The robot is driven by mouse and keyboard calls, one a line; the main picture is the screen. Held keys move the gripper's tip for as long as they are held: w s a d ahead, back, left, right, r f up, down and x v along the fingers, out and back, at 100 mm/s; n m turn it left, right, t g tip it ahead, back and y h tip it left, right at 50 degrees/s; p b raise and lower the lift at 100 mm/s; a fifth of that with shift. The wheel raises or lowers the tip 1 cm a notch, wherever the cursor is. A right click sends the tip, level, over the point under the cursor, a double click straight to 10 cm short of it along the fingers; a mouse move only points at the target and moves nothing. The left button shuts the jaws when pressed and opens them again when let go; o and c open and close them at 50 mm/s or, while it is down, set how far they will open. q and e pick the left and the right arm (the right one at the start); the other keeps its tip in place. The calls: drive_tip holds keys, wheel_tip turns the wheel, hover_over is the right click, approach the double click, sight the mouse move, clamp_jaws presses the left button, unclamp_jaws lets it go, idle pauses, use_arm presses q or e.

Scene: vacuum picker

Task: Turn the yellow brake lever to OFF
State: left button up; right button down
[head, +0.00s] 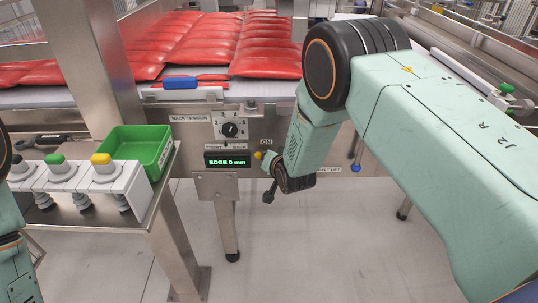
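A small yellow part (258,155), apparently the brake lever's visible end, shows on the machine front just below the ON label (266,142). The rest of the lever and any OFF label are hidden behind my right arm. My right gripper (268,175) is right beside the yellow part, with a dark fingertip pointing down below it. I cannot tell whether it touches the lever, or how far its fingers are apart. My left arm shows only at the left edge; its gripper is out of view.
A display (228,161) reads EDGE 0 mm, under a black BACK TENSION knob (230,130). Red pouches (190,45) lie on the conveyor above. At left, a green bin (135,148) and suction cups on a white rack (85,182) stand on a steel table. The floor below is clear.

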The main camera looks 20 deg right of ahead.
use_arm(q)
drive_tip(key=shift+w+a+f+b, duration=0.25)
drive_tip(key=shift+a+f+b, duration=0.1)
drive_tip(key=shift+a, duration=0.25)
use_arm(e)
drive_tip(key=shift+w+a+f+n+h, duration=0.25)
drive_tip(key=shift+a+f, duration=0.25)
drive_tip(key=shift+f, duration=0.15)
drive_tip(key=shift+w+a+f+n+h, duration=0.15)
drive_tip(key=shift+a+f+h, duration=0.1)
drive_tip(key=shift+a+f, duration=0.3)
drive_tip(key=shift+f, duration=0.2)
drive_tip(key=shift+r, duration=0.15)
drive_tip(key=r+p, duration=0.3)
drive_tip(key=shift+s+r, duration=0.3)
drive_tip(key=shift+r, duration=0.05)
use_arm(q)
drive_tip(key=r, duration=0.1)
drive_tip(key=s+r+p, duration=0.1)
drive_tip(key=r, duration=0.1)
drive_tip(key=r+p, duration=0.1)
drive_tip(key=r, duration=0.1)
drive_tip(key=shift+s+a+r, duration=0.2)
drive_tip(key=shift+a, duration=0.15)
use_arm(e)
drive_tip(key=a+v, duration=0.2)
drive_tip(key=v, duration=0.7)
drive_tip(key=shift+r, duration=0.55)
